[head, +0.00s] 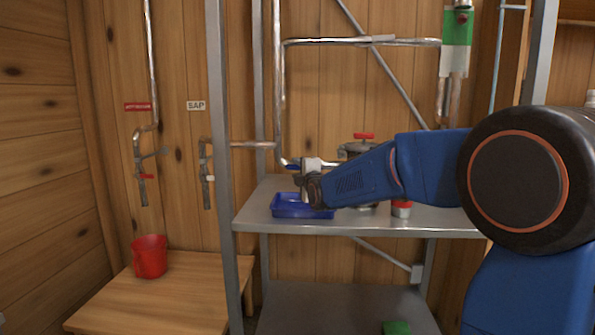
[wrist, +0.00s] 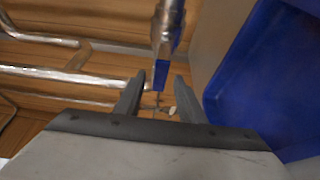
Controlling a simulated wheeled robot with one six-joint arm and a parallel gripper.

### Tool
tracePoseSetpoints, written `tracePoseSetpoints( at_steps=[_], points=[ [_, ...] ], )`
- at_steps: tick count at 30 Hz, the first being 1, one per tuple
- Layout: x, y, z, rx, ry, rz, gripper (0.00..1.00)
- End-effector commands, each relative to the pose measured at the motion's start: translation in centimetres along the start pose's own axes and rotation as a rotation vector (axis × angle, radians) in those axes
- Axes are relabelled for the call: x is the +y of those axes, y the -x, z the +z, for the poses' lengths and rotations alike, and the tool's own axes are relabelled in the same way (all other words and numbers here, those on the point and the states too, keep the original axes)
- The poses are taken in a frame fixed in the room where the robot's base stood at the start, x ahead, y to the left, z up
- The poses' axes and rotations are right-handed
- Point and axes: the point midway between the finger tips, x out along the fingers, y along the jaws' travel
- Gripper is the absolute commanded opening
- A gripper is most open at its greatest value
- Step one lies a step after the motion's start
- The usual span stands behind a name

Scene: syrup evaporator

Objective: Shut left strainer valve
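A valve with a blue lever handle (wrist: 161,74) hangs on a metal pipe in the wrist view. A small patch of blue on the pipe by my gripper in the head view (head: 293,167) looks like the same handle. My gripper (wrist: 160,88) is open, with one finger on each side of the blue handle's end. I see gaps on both sides, and cannot tell how deep the handle lies between the fingers. In the head view, my gripper (head: 309,186) is above the shelf, partly covering the valve and pipe.
A blue tray (head: 290,212) sits on the metal shelf (head: 260,222) below my gripper, and at right in the wrist view (wrist: 265,75). A metal pot with a red top handle (head: 363,136) stands behind my arm. A red bucket (head: 150,258) stands on a wooden table at left.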

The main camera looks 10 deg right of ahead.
Motion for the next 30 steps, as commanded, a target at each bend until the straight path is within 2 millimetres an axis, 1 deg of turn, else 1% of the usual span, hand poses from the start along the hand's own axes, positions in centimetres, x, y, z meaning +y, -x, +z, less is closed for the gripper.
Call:
tracePoseSetpoints(
  at_steps=[8, 9, 11, 12, 13, 14, 23, 30],
  points=[
    [-0.02, -0.17, 0.0, 0.0, 0.0, 0.0, 0.36],
    [-0.02, -0.16, 0.0, 0.0, 0.0, 0.0, 0.34],
    [-0.02, -0.16, 0.0, 0.0, 0.0, 0.0, 0.19],
    [-0.02, -0.16, 0.0, 0.0, 0.0, 0.0, 0.1],
    [-0.02, -0.16, 0.0, 0.0, 0.0, 0.0, 0.02],
    [-0.02, -0.16, 0.0, 0.0, 0.0, 0.0, 0.0],
    [0.02, -0.15, 0.0, 0.0, -0.015, 0.005, 0.0],
    [0.53, -0.15, 0.03, 0.0, -0.11, 0.044, 0.0]
  ],
)
